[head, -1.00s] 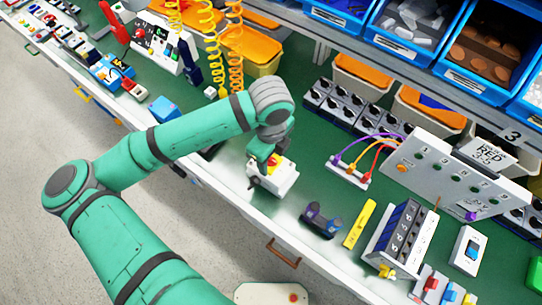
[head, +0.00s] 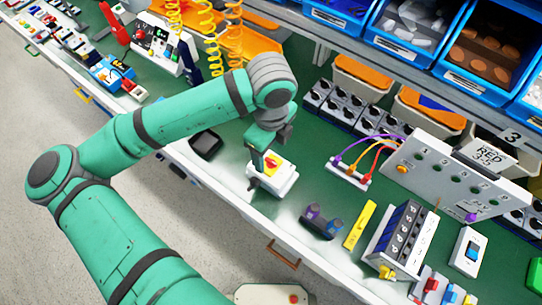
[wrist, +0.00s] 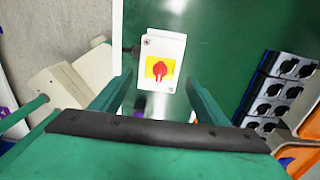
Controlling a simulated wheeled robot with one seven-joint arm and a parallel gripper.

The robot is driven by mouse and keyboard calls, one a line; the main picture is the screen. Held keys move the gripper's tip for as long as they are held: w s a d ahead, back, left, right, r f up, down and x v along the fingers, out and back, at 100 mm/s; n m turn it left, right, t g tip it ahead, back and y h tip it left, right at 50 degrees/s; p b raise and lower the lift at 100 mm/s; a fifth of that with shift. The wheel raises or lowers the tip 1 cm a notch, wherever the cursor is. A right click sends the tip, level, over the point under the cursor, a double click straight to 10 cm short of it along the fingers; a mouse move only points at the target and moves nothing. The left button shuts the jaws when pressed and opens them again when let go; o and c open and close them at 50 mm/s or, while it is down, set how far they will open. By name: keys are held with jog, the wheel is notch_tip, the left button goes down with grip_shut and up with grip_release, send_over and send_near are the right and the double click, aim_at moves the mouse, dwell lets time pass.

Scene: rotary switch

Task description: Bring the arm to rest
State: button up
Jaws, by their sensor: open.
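The rotary switch is a white box (head: 277,178) on the green bench near its front edge. Its red knob on a yellow plate (head: 271,161) faces up. My gripper (head: 262,160) is just above the switch in the head view, partly in front of it. The wrist view shows the white box (wrist: 164,48) and its red knob (wrist: 160,69) ahead, between the two spread fingers (wrist: 160,90). The gripper is open and holds nothing. The knob looks clear of the fingers.
A grey panel with numbered holes (head: 440,172) and a rack of black switches (head: 345,104) stand to the right. A yellow bar (head: 359,225) and a dark device (head: 321,222) lie right of the switch. A black item (head: 206,144) lies behind my arm. Blue bins (head: 408,27) line the back.

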notch_tip(320, 180, up, 5)
jog(key=shift+f, duration=0.1)
dwell(0.5)
